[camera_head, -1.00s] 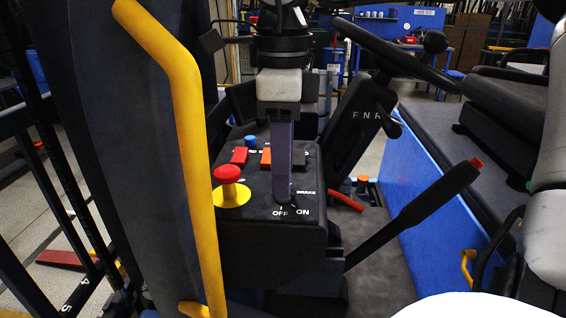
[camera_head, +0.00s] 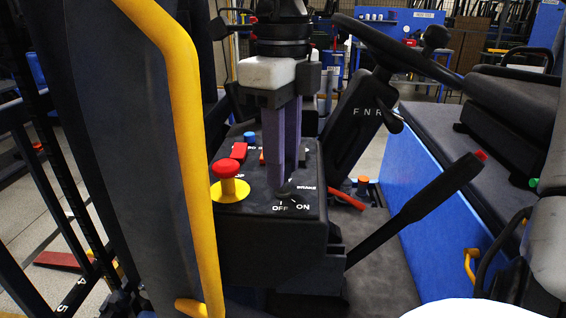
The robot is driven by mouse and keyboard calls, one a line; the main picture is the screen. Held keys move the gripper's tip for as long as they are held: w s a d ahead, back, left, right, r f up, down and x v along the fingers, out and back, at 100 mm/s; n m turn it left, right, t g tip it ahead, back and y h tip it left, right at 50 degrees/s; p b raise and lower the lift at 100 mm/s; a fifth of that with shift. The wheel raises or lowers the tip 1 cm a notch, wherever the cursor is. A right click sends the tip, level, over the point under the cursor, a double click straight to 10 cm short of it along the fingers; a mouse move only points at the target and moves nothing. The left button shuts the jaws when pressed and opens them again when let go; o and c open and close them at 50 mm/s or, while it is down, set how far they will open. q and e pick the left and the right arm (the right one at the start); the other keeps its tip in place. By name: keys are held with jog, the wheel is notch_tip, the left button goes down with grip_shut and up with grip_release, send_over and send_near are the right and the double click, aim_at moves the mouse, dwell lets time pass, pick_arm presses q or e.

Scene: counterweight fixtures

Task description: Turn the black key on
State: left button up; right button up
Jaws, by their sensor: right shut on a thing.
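The black key (camera_head: 286,191) sits on top of the black control box, just above the printed OFF and ON labels. It is small and mostly hidden by fingertips, so I cannot tell which label it points at. My right gripper (camera_head: 284,186) comes straight down from above, with two long purple-grey fingers side by side. Its fingertips are down at the panel and shut on the key. My left gripper is not in view.
A red knob (camera_head: 229,169) on a yellow base stands left of the fingers. A yellow handrail (camera_head: 190,130) rises in the left foreground. A black lever (camera_head: 420,208) slants up at the right. A steering wheel (camera_head: 395,48) is behind the gripper.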

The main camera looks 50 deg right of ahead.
jog(key=shift+m+b, duration=0.65)
jog(key=shift+m, duration=1.65)
jog(key=o, duration=1)
jog(key=shift+o, duration=0.2)
notch_tip(320, 180, up, 10)
jog(key=shift+r+p, duration=0.2)
jog(key=shift+p, duration=0.25)
